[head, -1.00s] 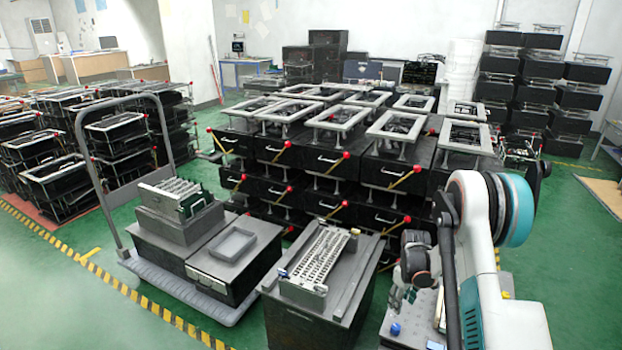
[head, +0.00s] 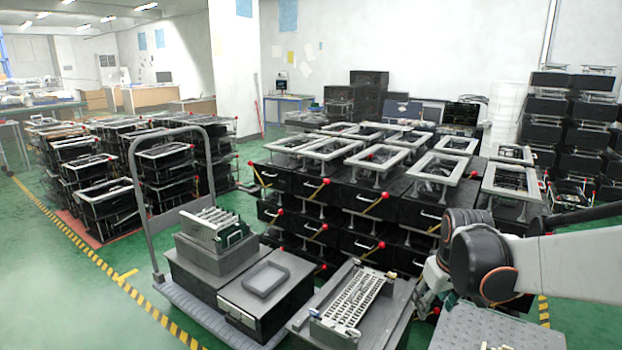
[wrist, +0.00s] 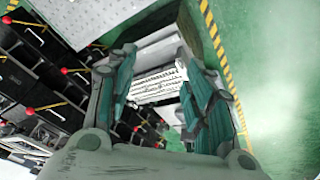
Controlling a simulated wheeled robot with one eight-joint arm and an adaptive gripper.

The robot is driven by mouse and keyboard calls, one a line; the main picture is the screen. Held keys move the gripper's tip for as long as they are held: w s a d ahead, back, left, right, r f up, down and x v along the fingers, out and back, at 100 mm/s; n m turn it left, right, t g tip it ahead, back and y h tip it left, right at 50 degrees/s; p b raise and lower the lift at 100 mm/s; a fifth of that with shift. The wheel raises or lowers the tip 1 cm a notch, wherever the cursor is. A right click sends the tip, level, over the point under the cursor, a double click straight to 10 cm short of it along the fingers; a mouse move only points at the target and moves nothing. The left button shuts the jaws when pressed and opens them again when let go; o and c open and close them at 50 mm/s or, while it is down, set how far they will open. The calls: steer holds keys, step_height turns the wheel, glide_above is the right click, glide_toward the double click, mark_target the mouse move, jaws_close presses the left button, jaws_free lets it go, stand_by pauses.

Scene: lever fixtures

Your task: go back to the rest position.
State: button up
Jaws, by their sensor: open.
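My gripper (wrist: 156,56) is open in the wrist view, with its two green-grey fingers apart and nothing held between them. Beyond the fingers lies the pale slotted rack (wrist: 158,86), at a distance I cannot judge. In the head view my arm reaches in from the right edge, and its dark wrist joint hides most of the gripper. The same slotted rack (head: 350,300) sits on a grey-topped box, left of my wrist. Stacked black lever fixtures (head: 345,213) with red-knobbed levers stand behind it.
A grey trolley (head: 205,318) carries boxes, a shallow tray (head: 267,279) and a finned part (head: 217,229) at centre left. A perforated plate (head: 480,328) lies below my arm. Green floor (head: 60,290) is clear at the left, beyond yellow-black tape.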

steer(key=s+a+r+m+t, duration=0.1)
steer(key=s+a+r, duration=0.1)
steer(key=s, duration=0.5)
steer(key=s+a+r+t, duration=0.1)
steer(key=s+a, duration=0.2)
steer(key=s, duration=0.4)
steer(key=s+a+r+m+t, duration=0.1)
steer(key=s+a+r, duration=0.1)
steer(key=s, duration=0.5)
steer(key=shift+s+a+r+m+t+y, duration=0.2)
steer(key=shift+a+r+m+t+y, duration=0.1)
steer(key=shift+a, duration=0.2)
